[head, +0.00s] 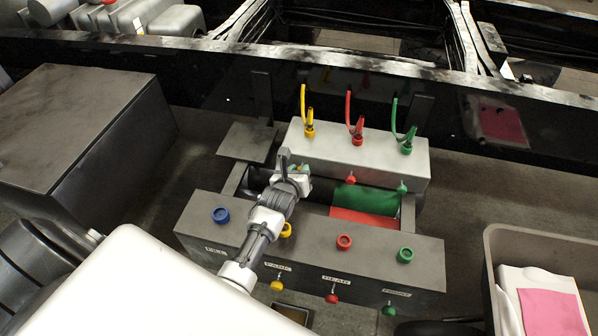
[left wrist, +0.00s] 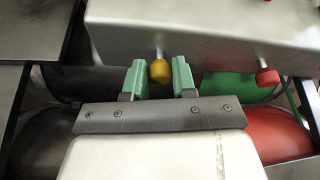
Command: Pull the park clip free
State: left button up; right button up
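I take the park clip to be the yellow knob (left wrist: 160,71) under the front edge of the upper grey box (left wrist: 215,35), matching the yellow PARK colour. In the left wrist view the green-padded fingers of my left gripper (left wrist: 160,80) stand on either side of it, very close. I cannot tell whether they touch it. In the head view my left gripper (head: 298,171) reaches over the front panel (head: 310,247) to the upper box (head: 390,160) and mostly hides this knob. The red knob (head: 351,179) and green knob (head: 402,188) hang to its right. My right gripper is out of view.
The front panel has FILL, PARK, REAR and FRONT ports, with yellow (head: 277,286), red (head: 331,298) and green (head: 388,310) knobs below. Red (head: 365,217) and green (head: 365,198) cylinders lie behind it. A bin (head: 495,275) stands at right, a dark box (head: 75,140) at left.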

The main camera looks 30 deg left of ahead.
pick_arm(q)
grip_shut()
jog(key=shift+s+d+f+p, duration=0.15)
jog(key=shift+s+d+p, duration=0.05)
jog(key=shift+s+p, duration=0.6)
jog(key=o, duration=0.8)
grip_release()
jog(key=shift+s, duration=0.1)
jog(key=v, duration=1.1)
